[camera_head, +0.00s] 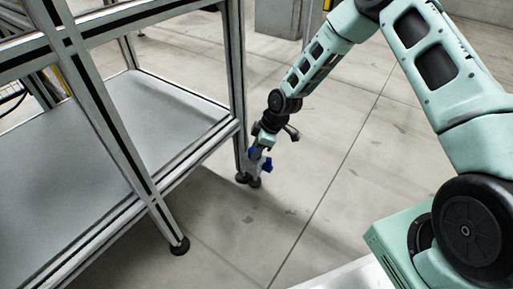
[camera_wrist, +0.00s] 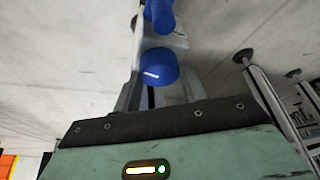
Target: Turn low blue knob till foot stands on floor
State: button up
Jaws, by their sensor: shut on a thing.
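A blue knob (camera_head: 266,165) sits low beside the corner leg of the metal frame, with another blue part (camera_head: 252,153) just left of it. In the wrist view a rounded blue knob (camera_wrist: 158,67) with a white mark lies between the fingers, and a second blue part (camera_wrist: 160,14) shows beyond it. My gripper (camera_head: 260,153) points down at the leg and is shut on the blue knob. A black foot (camera_head: 254,183) is below the knob, close to the floor; whether it touches cannot be told. My gripper partly hides the knob mount.
The aluminium frame (camera_head: 110,125) with a grey lower shelf (camera_head: 150,112) fills the left. Another leg's black foot (camera_head: 179,246) stands nearer. Open concrete floor (camera_head: 330,160) lies right of the gripper. In the wrist view, feet of other legs (camera_wrist: 243,56) show at right.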

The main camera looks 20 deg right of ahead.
jog(key=shift+r, duration=0.1)
jog(key=m+p, duration=0.1)
jog(key=m+t+p, duration=0.1)
jog(key=p, duration=0.1)
jog(key=shift+s+r+m, duration=0.15)
jog(key=shift+m, duration=0.15)
jog(key=m+p, duration=0.2)
jog(key=m+t+h+p, duration=0.1)
jog(key=m+p, duration=0.1)
jog(key=p, duration=0.1)
jog(key=shift+a+m+h, duration=0.15)
jog(key=shift+m+h, duration=0.15)
jog(key=m+p, duration=0.2)
jog(key=m+t+h+p, duration=0.1)
jog(key=m, duration=0.1)
jog(key=shift+s+a+h+p, duration=0.1)
jog(key=shift+h+p, duration=0.2)
jog(key=shift+p, duration=0.05)
jog(key=shift+f+m+h+p, duration=0.1)
jog(key=shift+m+h+p, duration=0.4)
jog(key=shift+m, duration=0.55)
jog(key=shift+f+m+h+p, duration=0.1)
jog(key=shift+m+h+p, duration=0.35)
jog(key=shift+m, duration=0.6)
jog(key=o, duration=1)
jog(key=shift+a, duration=0.1)
